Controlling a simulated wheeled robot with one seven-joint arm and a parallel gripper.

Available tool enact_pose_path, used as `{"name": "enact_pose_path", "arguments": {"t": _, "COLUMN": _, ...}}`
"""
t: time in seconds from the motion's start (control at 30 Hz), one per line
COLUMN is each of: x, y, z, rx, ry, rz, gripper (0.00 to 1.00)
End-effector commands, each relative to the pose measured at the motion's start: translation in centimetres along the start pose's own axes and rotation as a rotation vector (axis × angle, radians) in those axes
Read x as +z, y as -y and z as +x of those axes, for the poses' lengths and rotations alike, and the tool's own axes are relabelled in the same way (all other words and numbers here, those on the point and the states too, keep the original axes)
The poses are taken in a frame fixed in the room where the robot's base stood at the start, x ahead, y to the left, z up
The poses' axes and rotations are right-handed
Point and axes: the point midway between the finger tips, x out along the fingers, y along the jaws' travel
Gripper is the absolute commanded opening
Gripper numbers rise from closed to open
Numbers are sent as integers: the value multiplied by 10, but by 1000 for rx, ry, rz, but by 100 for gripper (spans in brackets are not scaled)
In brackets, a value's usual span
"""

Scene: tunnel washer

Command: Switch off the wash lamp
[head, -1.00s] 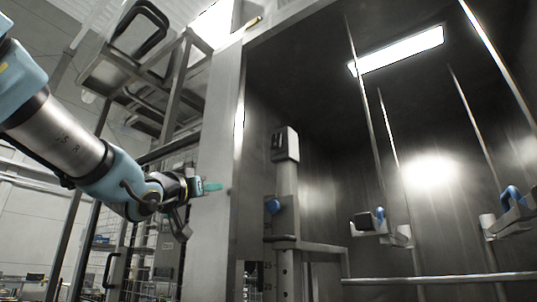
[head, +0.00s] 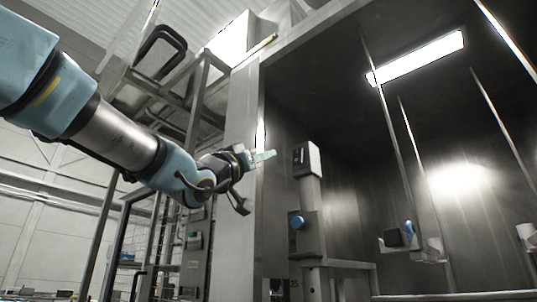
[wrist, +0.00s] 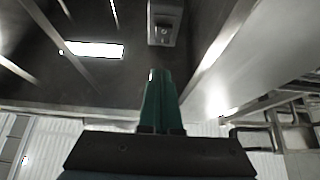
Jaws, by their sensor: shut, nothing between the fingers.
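The wash lamp (head: 417,57) is a bright white lit strip on the dark ceiling of the metal wash bay. It also shows lit in the wrist view (wrist: 94,49), at upper left. A pale box with a dark face (head: 307,160) stands on top of a grey post inside the bay. In the wrist view a grey box with a small round knob or switch (wrist: 164,30) shows at top, ahead of the fingertips. My gripper (head: 265,156) has green fingers, shut and empty. It is left of the box in the head view, apart from it. The fingers also show in the wrist view (wrist: 158,80).
The bay's upright front edge (head: 240,130) stands close behind my gripper. Thin vertical rods (head: 388,120) and a horizontal rail (head: 450,294) cross the bay. A blue round knob (head: 297,223) is on the post below the box. A metal frame (head: 165,75) stands at left.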

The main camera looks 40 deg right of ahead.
Motion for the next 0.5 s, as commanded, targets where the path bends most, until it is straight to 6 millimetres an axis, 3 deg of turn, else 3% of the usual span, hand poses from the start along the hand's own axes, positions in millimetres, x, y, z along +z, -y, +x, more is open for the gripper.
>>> {"name": "enact_pose_path", "arguments": {"t": 0.03, "x": -3, "y": 0, "z": 14, "rx": 1, "ry": 2, "rz": -1, "gripper": 0}}
{"name": "enact_pose_path", "arguments": {"t": 0.3, "x": -4, "y": 0, "z": 70, "rx": 0, "ry": 2, "rz": -1, "gripper": 0}}
{"name": "enact_pose_path", "arguments": {"t": 0.5, "x": 16, "y": 0, "z": 92, "rx": 0, "ry": 4, "rz": -1, "gripper": 0}}
